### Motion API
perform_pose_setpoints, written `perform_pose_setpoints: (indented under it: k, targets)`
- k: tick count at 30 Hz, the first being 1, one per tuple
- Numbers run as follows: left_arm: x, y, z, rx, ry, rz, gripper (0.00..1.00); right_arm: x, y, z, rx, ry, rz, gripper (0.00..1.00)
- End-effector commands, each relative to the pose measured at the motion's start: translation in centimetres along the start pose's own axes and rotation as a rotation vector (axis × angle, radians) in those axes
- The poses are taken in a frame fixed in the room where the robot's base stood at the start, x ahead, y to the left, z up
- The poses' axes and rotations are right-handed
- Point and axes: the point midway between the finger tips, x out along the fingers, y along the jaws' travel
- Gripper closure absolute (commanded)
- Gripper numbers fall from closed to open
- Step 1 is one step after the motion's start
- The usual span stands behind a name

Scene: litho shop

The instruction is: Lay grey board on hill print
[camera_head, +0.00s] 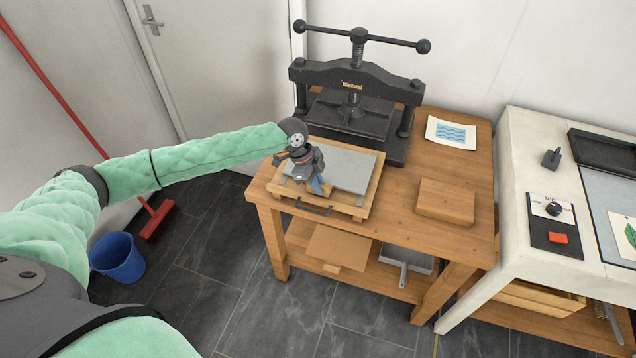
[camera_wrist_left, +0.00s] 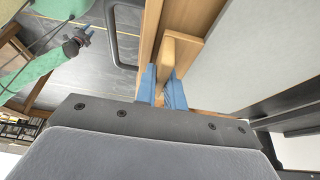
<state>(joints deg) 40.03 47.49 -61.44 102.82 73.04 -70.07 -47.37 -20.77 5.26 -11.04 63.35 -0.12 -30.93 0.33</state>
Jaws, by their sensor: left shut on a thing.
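A flat grey board (camera_head: 345,167) lies on a wooden frame (camera_head: 359,206) on the workbench; it also shows in the left wrist view (camera_wrist_left: 260,55). My left gripper (camera_head: 318,186) is over the frame's near left part, beside the board. In the left wrist view its blue fingers (camera_wrist_left: 163,88) are shut on a wooden tab (camera_wrist_left: 166,64). I cannot tell if the tab belongs to the board or the frame. A sheet with a green picture (camera_head: 625,236), cut by the right edge, may be the hill print. My right gripper (camera_wrist_left: 77,41) shows small in the left wrist view.
A black screw press (camera_head: 355,75) stands behind the frame. A wave print (camera_head: 451,133) and a wooden block (camera_head: 446,201) are on the bench's right. A white table (camera_head: 513,150) adjoins it, with a red-button control panel (camera_head: 555,222). A blue bucket (camera_head: 118,258) stands on the floor.

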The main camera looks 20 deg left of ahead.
Motion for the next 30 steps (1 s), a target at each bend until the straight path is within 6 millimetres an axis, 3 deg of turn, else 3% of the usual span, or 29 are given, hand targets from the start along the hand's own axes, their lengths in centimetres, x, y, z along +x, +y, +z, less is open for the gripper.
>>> perform_pose_setpoints:
  k: [12, 13, 16, 30]
  targets:
    - [0.23, -0.02, 0.08, 0.000, 0.000, -0.001, 1.00, -0.05, 0.09, -0.23, 0.000, 0.004, 0.001, 0.64]
    - [0.23, -0.02, 0.08, 0.000, 0.000, -0.001, 0.83, -0.05, 0.10, -0.24, 0.000, 0.004, 0.001, 0.64]
    - [0.23, -0.01, 0.08, 0.000, 0.000, 0.000, 0.64, -0.04, 0.09, -0.25, 0.000, 0.004, 0.001, 0.64]
    - [-0.23, -0.05, 0.22, 0.000, 0.000, -0.001, 0.64, -0.23, -0.37, -0.83, 0.003, 0.000, -0.004, 0.64]
